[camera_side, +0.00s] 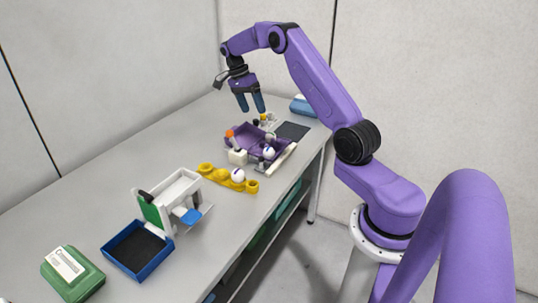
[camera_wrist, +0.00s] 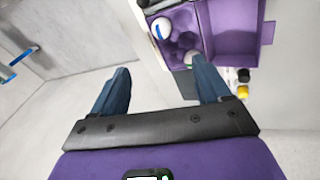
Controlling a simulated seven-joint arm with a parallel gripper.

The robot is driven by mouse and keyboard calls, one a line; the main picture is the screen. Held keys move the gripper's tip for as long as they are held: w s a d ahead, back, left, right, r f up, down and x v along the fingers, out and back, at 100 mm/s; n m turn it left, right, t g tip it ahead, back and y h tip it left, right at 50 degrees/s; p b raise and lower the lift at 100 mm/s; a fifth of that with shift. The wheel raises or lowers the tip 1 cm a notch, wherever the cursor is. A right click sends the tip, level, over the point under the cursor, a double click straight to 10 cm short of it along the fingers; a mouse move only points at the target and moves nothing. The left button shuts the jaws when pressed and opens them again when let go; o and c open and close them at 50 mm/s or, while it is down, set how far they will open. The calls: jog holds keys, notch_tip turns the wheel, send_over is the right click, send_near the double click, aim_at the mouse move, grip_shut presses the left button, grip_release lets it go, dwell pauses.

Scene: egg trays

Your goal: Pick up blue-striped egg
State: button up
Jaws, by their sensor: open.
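In the wrist view, a white egg with a blue stripe (camera_wrist: 162,28) sits in a cup of the purple egg carton (camera_wrist: 204,25), with a plainer pale egg (camera_wrist: 190,57) lower in it, near the right finger. In the side view, an egg with a blue mark (camera_side: 268,152) sits in the open purple carton (camera_side: 238,131). Another white egg with a dark stripe (camera_side: 238,175) sits in the yellow holder (camera_side: 207,169); its stripe colour is hard to tell. My gripper (camera_side: 251,107) is open and empty, well above the table beyond the carton. Its fingers (camera_wrist: 163,72) show apart in the wrist view.
A dark mat (camera_side: 292,131) and a blue-and-white box (camera_side: 303,106) lie behind. A white device (camera_side: 176,187), blue tray (camera_side: 118,259) and green box (camera_side: 74,276) occupy the near table.

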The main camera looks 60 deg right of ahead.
send_near(269, 154)
notch_tip(269, 154, down, 2)
jog(key=d, duration=0.2)
jog(key=shift+w+x, duration=0.15)
jog(key=shift+x, duration=1.4)
jog(key=shift+w+x, duration=0.2)
jog(key=shift+x, duration=1.4)
jog(key=c, duration=0.8)
